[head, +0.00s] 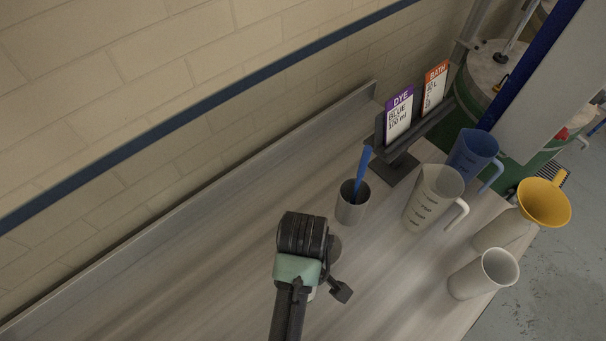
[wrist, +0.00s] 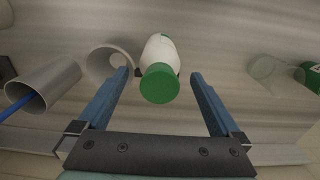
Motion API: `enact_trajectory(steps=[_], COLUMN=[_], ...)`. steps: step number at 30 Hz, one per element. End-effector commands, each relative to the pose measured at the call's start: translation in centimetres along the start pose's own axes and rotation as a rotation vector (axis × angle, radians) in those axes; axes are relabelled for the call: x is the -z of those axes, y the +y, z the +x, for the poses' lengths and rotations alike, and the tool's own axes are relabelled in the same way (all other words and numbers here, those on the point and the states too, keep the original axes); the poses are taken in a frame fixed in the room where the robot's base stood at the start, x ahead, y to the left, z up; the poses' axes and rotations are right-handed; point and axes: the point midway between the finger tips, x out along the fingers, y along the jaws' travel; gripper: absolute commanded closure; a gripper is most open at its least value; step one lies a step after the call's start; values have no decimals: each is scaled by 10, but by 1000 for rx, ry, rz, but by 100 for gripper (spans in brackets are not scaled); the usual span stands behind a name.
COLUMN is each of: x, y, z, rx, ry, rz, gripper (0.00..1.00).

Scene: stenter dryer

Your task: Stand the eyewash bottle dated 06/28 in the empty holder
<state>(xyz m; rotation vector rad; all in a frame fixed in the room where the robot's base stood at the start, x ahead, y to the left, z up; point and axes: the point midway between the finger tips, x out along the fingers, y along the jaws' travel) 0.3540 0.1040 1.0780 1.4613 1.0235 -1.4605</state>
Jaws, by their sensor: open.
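A white bottle with a green cap (wrist: 160,85) shows in the wrist view, its cap toward the camera. No date is readable on it. A pale round open cup or holder (wrist: 96,64) is just left of the bottle and looks empty. At the right edge a green piece with white marking (wrist: 312,76) shows beside a clear round container (wrist: 272,70). In the head view my arm hides the bottle.
A grey cup with a blue stick (head: 352,207) stands behind my gripper. A sign stand (head: 402,165), a clear jug (head: 432,200), a blue jug (head: 472,155), a white cup (head: 483,275) and a yellow funnel (head: 545,203) crowd the right. The bench's left side is clear.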

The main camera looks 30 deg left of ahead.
Motion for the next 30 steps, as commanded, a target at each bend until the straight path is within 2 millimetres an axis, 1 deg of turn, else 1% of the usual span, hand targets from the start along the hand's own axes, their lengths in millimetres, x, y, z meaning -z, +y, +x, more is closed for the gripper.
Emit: enact_trajectory(steps=[1,4,5,7,12,19,21,23,26,27,29,30], x=[1,1,1,0,0,0,4,10,29,37,47,51], y=[2,1,1,0,0,1,7,22,70,94,130,152], z=[-11,-30,-39,-48,-57,-57,-61,-72,-110,-134,-180,-215], rx=[-5,-4,-3,-1,0,-1,-24,-76,-240,-328,-466,-558], ry=[4,3,2,0,0,1,18,58,194,273,409,507], rz=[0,0,0,0,0,1,14,46,151,208,297,355], gripper=[0,0,0,0,0,0,0,0,0,0,0,0])
